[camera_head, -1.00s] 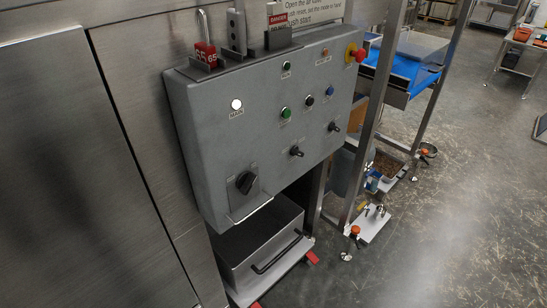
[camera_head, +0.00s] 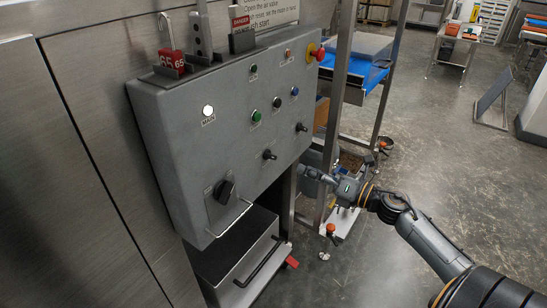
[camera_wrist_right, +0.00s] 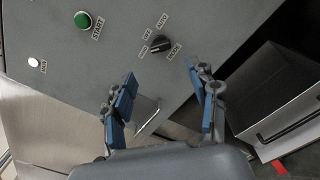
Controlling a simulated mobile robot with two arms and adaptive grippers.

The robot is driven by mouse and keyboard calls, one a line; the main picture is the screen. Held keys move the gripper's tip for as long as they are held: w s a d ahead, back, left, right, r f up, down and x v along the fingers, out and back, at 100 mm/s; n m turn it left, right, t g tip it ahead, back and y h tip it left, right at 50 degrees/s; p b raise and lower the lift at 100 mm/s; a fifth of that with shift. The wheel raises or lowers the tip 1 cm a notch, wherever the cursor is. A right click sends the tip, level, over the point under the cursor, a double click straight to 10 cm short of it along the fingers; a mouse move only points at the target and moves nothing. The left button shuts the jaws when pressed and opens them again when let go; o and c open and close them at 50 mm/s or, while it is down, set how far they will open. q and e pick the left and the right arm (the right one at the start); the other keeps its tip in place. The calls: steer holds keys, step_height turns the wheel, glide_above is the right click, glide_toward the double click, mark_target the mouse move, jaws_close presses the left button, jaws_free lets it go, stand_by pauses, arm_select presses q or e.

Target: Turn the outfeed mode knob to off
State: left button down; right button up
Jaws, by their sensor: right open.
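The grey control panel (camera_head: 170,125) carries two small black selector knobs, one at lower middle (camera_head: 268,155) and one farther right (camera_head: 301,127). Their labels are too small to read in the head view. In the right wrist view a black knob (camera_wrist_right: 160,43) has a plate reading MODE and position marks including OFF and AUTO; its exact setting is unclear. I cannot tell whether it is the outfeed one. My right gripper (camera_head: 305,172) is just right of the panel's lower part. Its blue-padded fingers (camera_wrist_right: 165,98) are open, empty and apart from the knob.
A large black rotary switch (camera_head: 223,191) and wire handle (camera_head: 229,221) are at the panel's lower left. A green START button (camera_wrist_right: 83,20) is beside the mode knob. A red emergency stop (camera_head: 317,52) tops the right end. A metal bin (camera_head: 225,262) stands below.

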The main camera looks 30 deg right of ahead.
mark_target(275, 157)
steer(key=p+x, duration=0.2)
steer(key=x, duration=0.7)
steer(key=shift+w, duration=0.15)
steer(key=shift+w+a, duration=0.25)
steer(key=shift+w, duration=0.3)
steer(key=c, duration=1.1)
